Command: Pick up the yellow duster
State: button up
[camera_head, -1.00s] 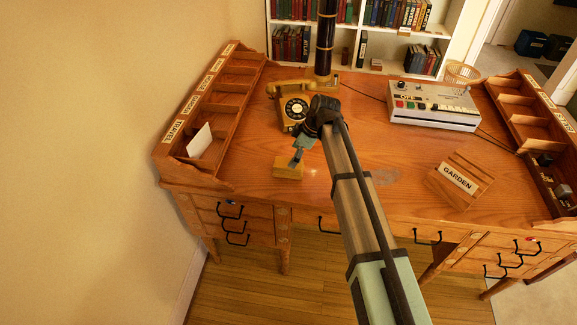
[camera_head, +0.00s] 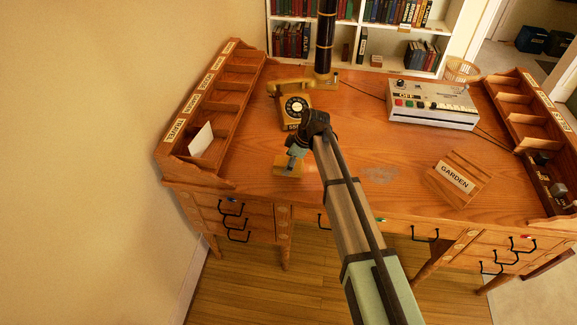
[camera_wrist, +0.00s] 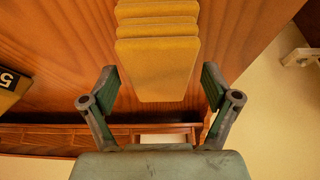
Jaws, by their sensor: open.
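The yellow duster (camera_head: 283,167) lies on the wooden desk, left of the middle, in front of the telephone. In the wrist view the duster (camera_wrist: 157,70) shows as a yellow block with stepped layers, at the top middle. My gripper (camera_head: 290,170) is over the duster in the head view and hides part of it. In the wrist view my gripper (camera_wrist: 160,88) is open, one finger on each side of the duster's near end. A gap shows between each finger and the duster. I cannot tell how far above the desk the fingertips are.
A yellow rotary telephone (camera_head: 295,106) stands behind the duster. A pigeonhole rack (camera_head: 222,90) with a white card (camera_head: 201,139) runs along the left edge. A grey button console (camera_head: 433,104) and a GARDEN sign (camera_head: 457,178) are to the right. The desk's front middle is clear.

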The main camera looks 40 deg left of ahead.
jog(key=shift+f+b, duration=0.25)
jog(key=shift+b, duration=0.05)
jog(key=shift+c, duration=0.3)
jog(key=c, duration=1.2)
